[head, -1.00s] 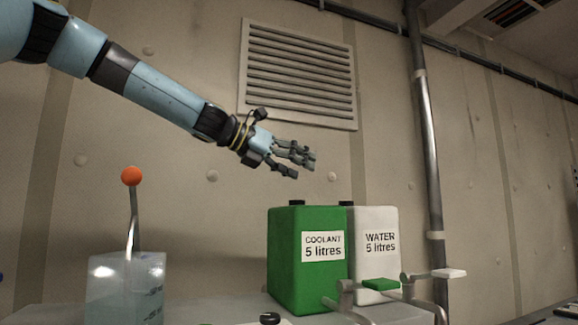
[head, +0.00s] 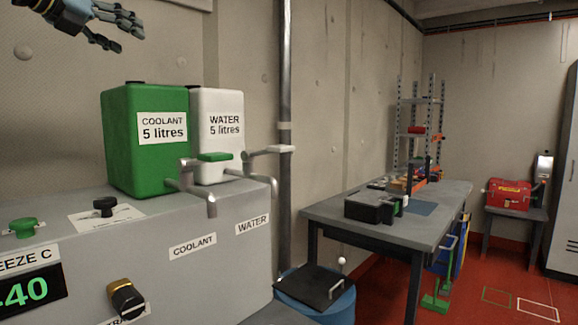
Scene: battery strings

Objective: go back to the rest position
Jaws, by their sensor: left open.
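My left gripper (head: 116,32) shows at the top left of the head view, its fingers spread, open and empty. It hangs in the air above the green coolant can (head: 146,143) and apart from it. Most of the left arm is cut off by the picture's edge. My right gripper is not in view.
A white water can (head: 217,138) stands beside the green can on a grey machine (head: 190,275) with taps and knobs. A blue drum (head: 330,300) stands on the floor. A workbench (head: 450,200) with equipment is at right, a red toolbox (head: 508,194) beyond.

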